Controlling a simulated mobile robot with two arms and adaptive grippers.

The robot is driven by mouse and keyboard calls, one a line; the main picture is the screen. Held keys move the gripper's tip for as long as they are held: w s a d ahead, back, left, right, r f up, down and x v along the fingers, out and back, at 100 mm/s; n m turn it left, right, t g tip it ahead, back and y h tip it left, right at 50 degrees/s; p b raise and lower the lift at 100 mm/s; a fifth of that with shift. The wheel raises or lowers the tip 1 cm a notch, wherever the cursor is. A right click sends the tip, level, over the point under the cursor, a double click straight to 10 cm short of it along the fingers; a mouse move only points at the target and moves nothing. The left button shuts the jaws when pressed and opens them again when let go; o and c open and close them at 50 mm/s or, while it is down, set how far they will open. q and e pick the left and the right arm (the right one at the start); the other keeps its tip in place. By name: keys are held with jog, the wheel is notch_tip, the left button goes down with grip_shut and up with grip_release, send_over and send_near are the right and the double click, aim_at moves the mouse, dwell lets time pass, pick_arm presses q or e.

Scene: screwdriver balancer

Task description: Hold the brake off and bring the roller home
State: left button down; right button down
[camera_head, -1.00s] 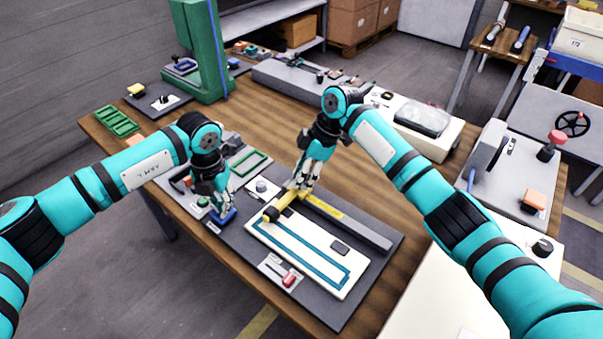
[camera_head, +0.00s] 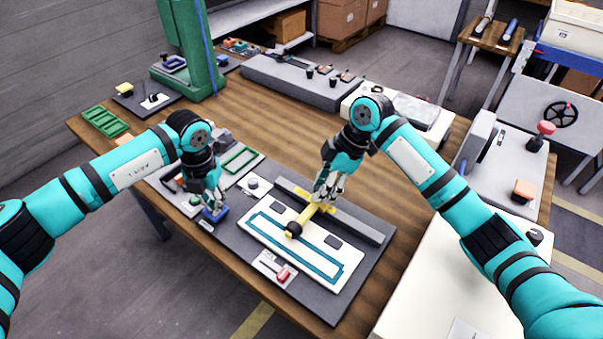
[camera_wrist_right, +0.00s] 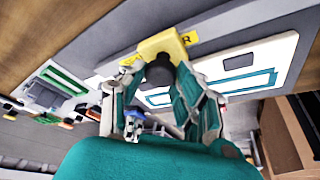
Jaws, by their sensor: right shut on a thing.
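My left gripper (camera_head: 215,206) points down at a blue pad (camera_head: 217,215) on the dark mat, probably the brake. Its fingertips are close on or over the pad; contact and finger gap are unclear.
A grey rail (camera_head: 345,222) runs along the plate's far side. A small panel with a red lever (camera_head: 284,273) sits at the near edge. A white knob box (camera_head: 254,186) and green-framed tray (camera_head: 242,159) stand behind.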

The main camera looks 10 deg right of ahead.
pick_arm(q)
jog(key=shift+f, duration=0.1)
pick_arm(e)
jog(key=s+d, duration=0.9)
jog(key=shift+s+d, duration=0.3)
pick_arm(q)
jog(key=shift+a, duration=0.2)
pick_arm(e)
jog(key=c, duration=1.4)
grip_release()
pick_arm(q)
jog(key=shift+d, duration=0.15)
pick_arm(e)
jog(key=o, duration=0.4)
jog(key=shift+s+d, duration=0.15)
jog(key=shift+s, duration=0.05)
jog(key=shift+o, duration=0.2)
jog(key=shift+w, duration=0.1)
